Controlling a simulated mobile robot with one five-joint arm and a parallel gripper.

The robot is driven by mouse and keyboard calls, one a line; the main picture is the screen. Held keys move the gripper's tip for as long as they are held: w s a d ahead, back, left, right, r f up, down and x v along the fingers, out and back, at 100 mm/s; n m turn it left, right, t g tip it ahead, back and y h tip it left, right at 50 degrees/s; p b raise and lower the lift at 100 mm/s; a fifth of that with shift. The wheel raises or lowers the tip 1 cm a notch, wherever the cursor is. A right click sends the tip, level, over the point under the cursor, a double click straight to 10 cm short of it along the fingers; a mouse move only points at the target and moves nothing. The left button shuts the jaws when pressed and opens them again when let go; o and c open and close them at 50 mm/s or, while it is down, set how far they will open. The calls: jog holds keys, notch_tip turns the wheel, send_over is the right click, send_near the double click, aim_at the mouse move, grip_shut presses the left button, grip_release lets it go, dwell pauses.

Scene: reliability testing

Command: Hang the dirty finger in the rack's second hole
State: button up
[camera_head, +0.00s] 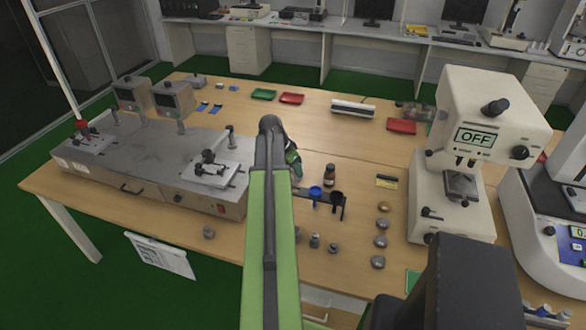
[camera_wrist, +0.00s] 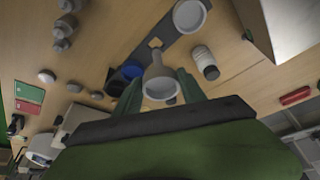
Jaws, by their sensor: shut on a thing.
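My gripper (camera_wrist: 160,80) is shut on a pale grey finger (camera_wrist: 158,88), which has a wide round end and a narrow neck. The neck's far end overlaps a light opening in the rack in the wrist view; whether it is in it I cannot tell. The dark rack (camera_wrist: 174,50) also shows in the head view (camera_head: 304,196). It holds a white round piece (camera_wrist: 188,15) at one end and a blue one (camera_wrist: 132,71), also in the head view (camera_head: 316,192). A dark piece (camera_head: 337,197) sits beside the blue one. In the head view my gripper (camera_head: 293,160) covers the rack's left part.
Several round metal pieces (camera_head: 381,241) lie to the right, by a white instrument (camera_head: 455,180). A metal station (camera_head: 150,165) fills the left.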

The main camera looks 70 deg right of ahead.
jog(key=shift+f+b, duration=2.05)
jog(key=shift+f+b, duration=1.7)
jog(key=shift+f, duration=0.1)
jog(key=shift+f+b, duration=0.55)
jog(key=shift+b, duration=0.1)
jog(key=o, duration=1.5)
jog(key=shift+c, duration=0.2)
